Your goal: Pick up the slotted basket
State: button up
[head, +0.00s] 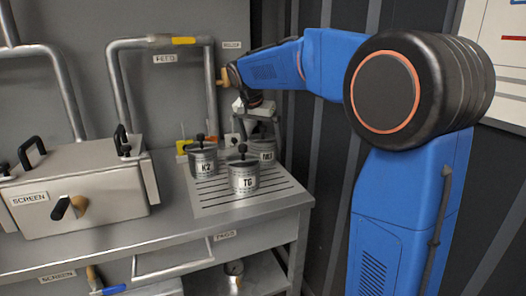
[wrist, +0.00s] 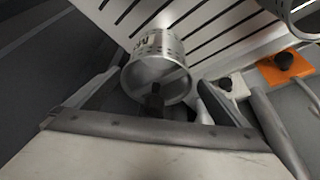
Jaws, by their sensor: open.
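A metal basket (head: 262,148) with a dark label stands at the back right of the slatted draining plate, partly hidden by my gripper and the basket labelled TG. In the wrist view the basket (wrist: 160,78) has small slots near its rim, a label and a dark knob or stem. My gripper (head: 260,124) is above this basket, pointing down. In the wrist view my open gripper (wrist: 158,84) has one finger on each side of it. I cannot tell whether the fingers touch it. Similar lidded baskets, K2 (head: 202,160) and TG (head: 243,178), stand beside and in front.
The draining plate (head: 270,200) has bare slats in front. A metal SCREEN box (head: 85,195) with black handles stands at left. A vertical pipe (head: 211,95) rises close left of my gripper. A dark ribbed wall (head: 325,190) is at right. An orange plate (wrist: 282,66) with a black knob lies nearby.

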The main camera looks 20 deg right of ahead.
aim_at(265, 137)
jog(key=shift+s+x, duration=0.2)
jog(key=shift+x, duration=2.6)
jog(key=shift+d, duration=0.15)
jog(key=c, duration=1.3)
jog(key=shift+o, duration=0.2)
jog(key=shift+r, duration=0.15)
notch_tip(265, 137, up, 10)
jog(key=shift+f, duration=0.1)
